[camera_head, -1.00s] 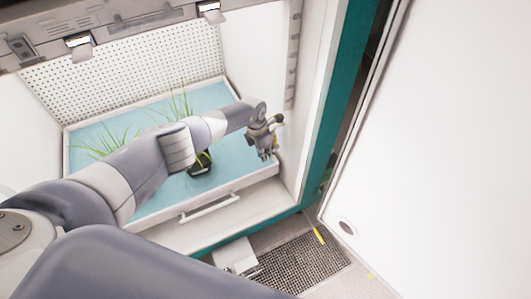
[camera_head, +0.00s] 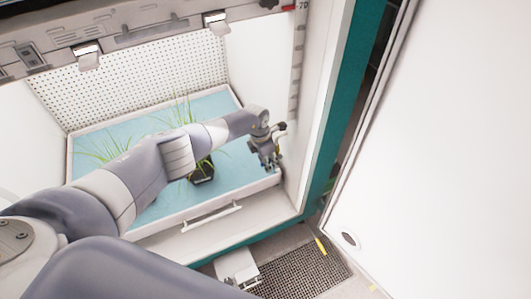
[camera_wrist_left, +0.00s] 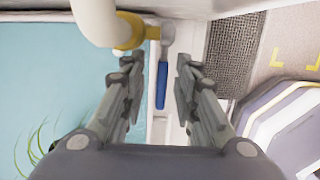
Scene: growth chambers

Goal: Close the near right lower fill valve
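The fill valve shows in the left wrist view as a blue lever handle (camera_wrist_left: 162,85) on a brass-coloured fitting (camera_wrist_left: 130,30) at the end of a white pipe (camera_wrist_left: 95,18). The handle points down the picture toward my palm. My left gripper (camera_wrist_left: 157,66) is open, with one finger on each side of the handle and gaps visible on both sides. In the head view my left gripper (camera_head: 272,164) is at the near right corner of the blue-floored tray (camera_head: 222,188). The valve is mostly hidden behind it there. My right gripper is not in view.
Potted grass (camera_head: 202,174) stands in the tray beneath my left arm. The chamber's right wall is close beside the gripper. An open white door (camera_head: 450,150) fills the right side. A floor grate (camera_head: 305,272) lies below the chamber front.

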